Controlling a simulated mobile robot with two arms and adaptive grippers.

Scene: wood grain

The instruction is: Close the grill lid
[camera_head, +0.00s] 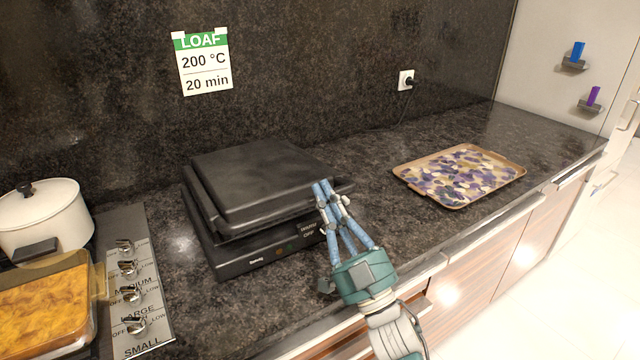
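The black grill (257,258) stands on the dark counter against the back wall. Its lid (255,180) lies low over the base, nearly flat. A dark gap shows between lid and base along the front left side. My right gripper (325,186) reaches in from the lower right, with its blue fingertips at the lid's front right edge. The fingers are close together and hide part of that edge and the grill's front right corner. I cannot tell whether they touch or grip the lid. My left gripper is not in view.
A tray of purple and pale pieces (410,184) lies on the counter to the right. A stove panel with knobs (130,290), a white pot (45,225) and a baked dish (45,305) are at left. A wall socket (406,80) holds a plug.

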